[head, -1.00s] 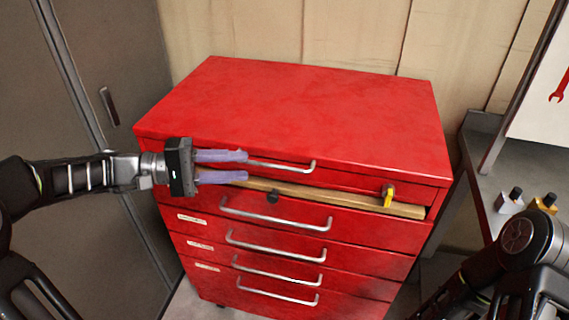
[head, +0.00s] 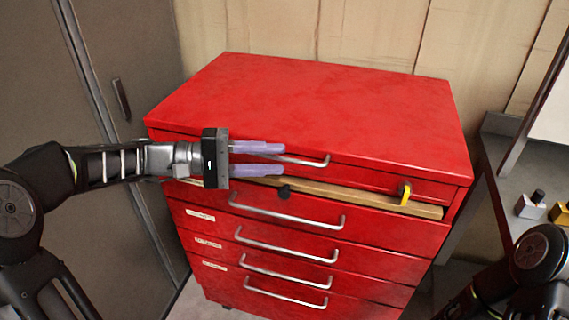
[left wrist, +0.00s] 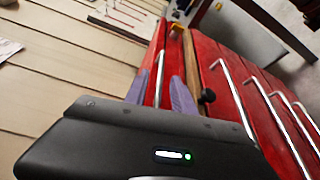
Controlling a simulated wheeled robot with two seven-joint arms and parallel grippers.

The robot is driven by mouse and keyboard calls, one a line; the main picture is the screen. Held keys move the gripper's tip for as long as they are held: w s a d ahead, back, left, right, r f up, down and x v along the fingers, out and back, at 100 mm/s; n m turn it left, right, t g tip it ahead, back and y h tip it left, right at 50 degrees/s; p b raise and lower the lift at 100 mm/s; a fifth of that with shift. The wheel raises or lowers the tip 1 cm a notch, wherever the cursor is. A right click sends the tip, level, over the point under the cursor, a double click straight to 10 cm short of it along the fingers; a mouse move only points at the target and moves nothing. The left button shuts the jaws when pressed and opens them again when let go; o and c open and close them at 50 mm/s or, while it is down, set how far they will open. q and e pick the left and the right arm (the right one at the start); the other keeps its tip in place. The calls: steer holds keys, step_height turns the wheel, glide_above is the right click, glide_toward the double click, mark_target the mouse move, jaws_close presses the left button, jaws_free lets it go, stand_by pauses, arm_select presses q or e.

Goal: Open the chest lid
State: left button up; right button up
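The red chest lid (head: 330,105) is the broad flat top of the chest, with a red front edge carrying a silver bar handle (head: 308,161). It looks down, with a wooden strip (head: 350,196) showing below its front edge. My left gripper (head: 260,158) has its two purple fingers apart, one above and one below the handle's left part. The left wrist view also shows the handle (left wrist: 159,78) between the spread fingers. I cannot tell whether they touch it. A yellow-tabbed latch (head: 405,194) sits at the lid's front right. My right gripper is out of view.
Several red drawers with silver handles (head: 287,213) lie below the lid, with a black knob (head: 284,191) above them. A grey cabinet (head: 120,60) stands at left and a grey bench (head: 510,190) at right. My right arm shows at lower right.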

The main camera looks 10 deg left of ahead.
mark_target(279, 159)
arm_select(q)
steer(key=shift+x, duration=1.5)
steer(key=shift+c, duration=0.2)
jaws_close()
